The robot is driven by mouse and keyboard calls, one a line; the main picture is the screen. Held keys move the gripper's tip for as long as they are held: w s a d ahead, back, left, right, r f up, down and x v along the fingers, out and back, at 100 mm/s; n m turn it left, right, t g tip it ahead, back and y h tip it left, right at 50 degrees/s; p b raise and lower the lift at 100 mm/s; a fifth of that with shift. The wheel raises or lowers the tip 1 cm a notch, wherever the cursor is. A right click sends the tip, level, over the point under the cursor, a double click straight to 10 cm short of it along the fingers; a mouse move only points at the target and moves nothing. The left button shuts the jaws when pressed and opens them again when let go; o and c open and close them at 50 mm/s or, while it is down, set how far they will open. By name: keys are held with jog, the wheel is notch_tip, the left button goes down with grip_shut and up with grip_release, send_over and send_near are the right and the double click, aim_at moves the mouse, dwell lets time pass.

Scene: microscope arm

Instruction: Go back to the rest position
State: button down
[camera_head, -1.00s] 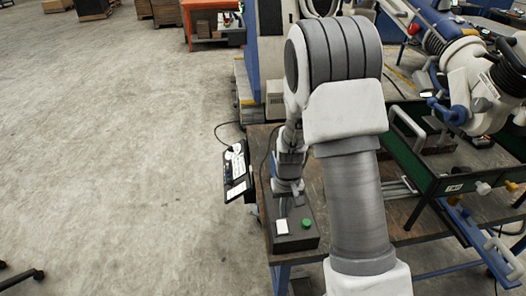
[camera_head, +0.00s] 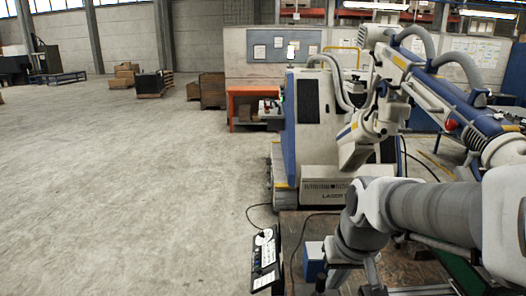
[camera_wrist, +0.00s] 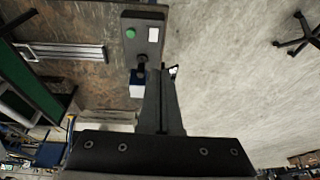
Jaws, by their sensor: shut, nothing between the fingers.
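My gripper (camera_wrist: 160,73) is shut and empty in the wrist view, its dark fingers together. It hangs above the workbench (camera_wrist: 92,75) near a grey control box (camera_wrist: 143,38) with a green button and a white rectangle. A blue and white block (camera_wrist: 137,86) shows just left of the fingers, by the end of the control box. In the head view my arm reaches in from the right and bends down at the lower edge, where the fingertips are out of frame. The blue block (camera_head: 313,262) stands left of the arm there.
A black panel (camera_head: 265,260) hangs at the bench's left edge. The large white and blue machine (camera_head: 320,150) stands behind, its jointed arm (camera_head: 445,95) extending right above mine. A green tray (camera_wrist: 35,85) lies left in the wrist view. The floor at left is open.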

jog(key=s+r+t, duration=0.2)
jog(key=s+r, duration=0.3)
jog(key=s, duration=0.5)
jog(key=shift+s+d+r+h, duration=0.25)
jog(key=shift+d+r+h, duration=0.05)
dwell(0.9)
